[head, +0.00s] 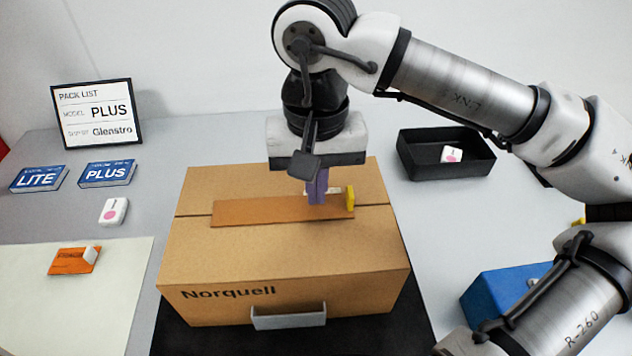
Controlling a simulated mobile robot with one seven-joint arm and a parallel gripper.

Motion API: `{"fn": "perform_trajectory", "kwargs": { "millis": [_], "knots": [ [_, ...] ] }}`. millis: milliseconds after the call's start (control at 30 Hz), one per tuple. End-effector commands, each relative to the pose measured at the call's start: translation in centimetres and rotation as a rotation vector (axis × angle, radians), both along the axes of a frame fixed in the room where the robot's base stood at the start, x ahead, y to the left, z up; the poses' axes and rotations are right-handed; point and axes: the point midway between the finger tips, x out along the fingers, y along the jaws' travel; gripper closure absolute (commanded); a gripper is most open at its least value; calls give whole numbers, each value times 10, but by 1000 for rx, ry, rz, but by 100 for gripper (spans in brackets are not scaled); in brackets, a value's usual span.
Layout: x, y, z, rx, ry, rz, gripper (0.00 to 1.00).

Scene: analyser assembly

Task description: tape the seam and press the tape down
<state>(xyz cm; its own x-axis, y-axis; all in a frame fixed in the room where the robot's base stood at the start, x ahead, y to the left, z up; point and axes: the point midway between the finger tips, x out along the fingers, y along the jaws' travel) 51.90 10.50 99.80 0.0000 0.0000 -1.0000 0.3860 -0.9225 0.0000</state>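A closed cardboard box (285,255) marked "Norquell" stands in the middle. Its top seam runs left to right. A strip of brown tape (250,211) lies along the seam, with its left end short of the box's left edge. A small yellow piece (350,198) sits at the strip's right end. My gripper (317,197) points down over the right part of the strip. Its purple fingers are together, and their tips are at or just above the tape; contact cannot be told. A small pale patch shows beside the fingers, partly hidden.
A black tray (410,160) holding a small white item stands at back right. A blue box (500,300) is at right, partly behind my arm. At left are a pack list sign (98,112), LITE (38,179) and PLUS (107,173) boxes, a white item (113,211) and an orange piece (70,262).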

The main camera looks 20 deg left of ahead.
Motion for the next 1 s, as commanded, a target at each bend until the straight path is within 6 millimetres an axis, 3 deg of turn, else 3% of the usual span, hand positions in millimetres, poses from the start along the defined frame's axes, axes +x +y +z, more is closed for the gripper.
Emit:
{"fn": "perform_trajectory", "kwargs": {
  "millis": [1000],
  "knots": [
    [0,0,-13,0,0,0,100]
  ]
}}
